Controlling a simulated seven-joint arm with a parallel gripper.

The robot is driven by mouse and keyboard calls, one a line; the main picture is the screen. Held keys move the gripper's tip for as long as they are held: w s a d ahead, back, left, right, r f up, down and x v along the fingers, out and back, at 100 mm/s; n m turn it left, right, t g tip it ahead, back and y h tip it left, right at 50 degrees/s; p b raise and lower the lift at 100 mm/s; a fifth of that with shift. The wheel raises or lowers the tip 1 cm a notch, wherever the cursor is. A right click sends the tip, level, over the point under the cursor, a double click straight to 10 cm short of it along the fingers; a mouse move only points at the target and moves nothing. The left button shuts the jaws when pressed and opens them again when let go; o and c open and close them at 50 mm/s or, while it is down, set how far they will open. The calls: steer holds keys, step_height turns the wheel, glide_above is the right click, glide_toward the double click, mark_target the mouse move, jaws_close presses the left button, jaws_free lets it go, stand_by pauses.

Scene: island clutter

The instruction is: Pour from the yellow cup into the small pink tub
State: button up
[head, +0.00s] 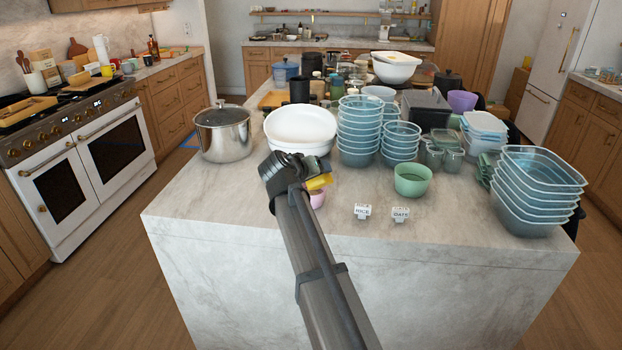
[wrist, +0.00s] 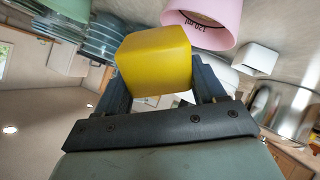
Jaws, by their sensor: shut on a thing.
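The yellow cup (head: 319,183) is partly hidden behind my gripper (head: 300,182) in the head view. In the wrist view my gripper (wrist: 160,82) is shut on the yellow cup (wrist: 154,60), with one dark finger on each side. The small pink tub (head: 317,199) stands on the counter just below the cup, partly hidden by my arm. In the wrist view the pink tub (wrist: 205,22) is close beside the cup, cut off by the top edge, with "120 ml" on its side. The wrist view is strongly tilted.
A white bowl (head: 300,128) and a steel pot (head: 222,133) stand behind and left. Stacked clear containers (head: 360,135), a green bowl (head: 412,180) and two label cards (head: 362,211) are right. The counter's front left (head: 215,195) is clear.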

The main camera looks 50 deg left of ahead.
mark_target(320, 181)
steer(key=shift+d, duration=0.1)
steer(key=shift+t, duration=0.3)
steer(key=shift+s+d+r+m+y, duration=0.1)
steer(key=shift+s+d+m+y, duration=0.1)
steer(key=shift+d+m+y, duration=0.6)
steer(key=shift+s+d+r+t+y, duration=0.1)
steer(key=shift+d+r+t+y, duration=0.15)
steer(key=shift+d+t+y, duration=0.25)
steer(key=shift+d+r+m, duration=0.15)
steer(key=shift+d+m, duration=0.05)
steer(key=shift+m, duration=0.2)
steer(key=shift+d, duration=0.1)
steer(key=shift+s+d+r+m+t+y, duration=0.1)
steer(key=shift+d+r+m+t+y, duration=0.15)
steer(key=shift+d+m+t+y, duration=0.35)
steer(key=shift+s+d+r+m+t+y, duration=0.1)
steer(key=shift+d+r+m+t+y, duration=0.1)
steer(key=shift+d+m+t+y, duration=0.4)
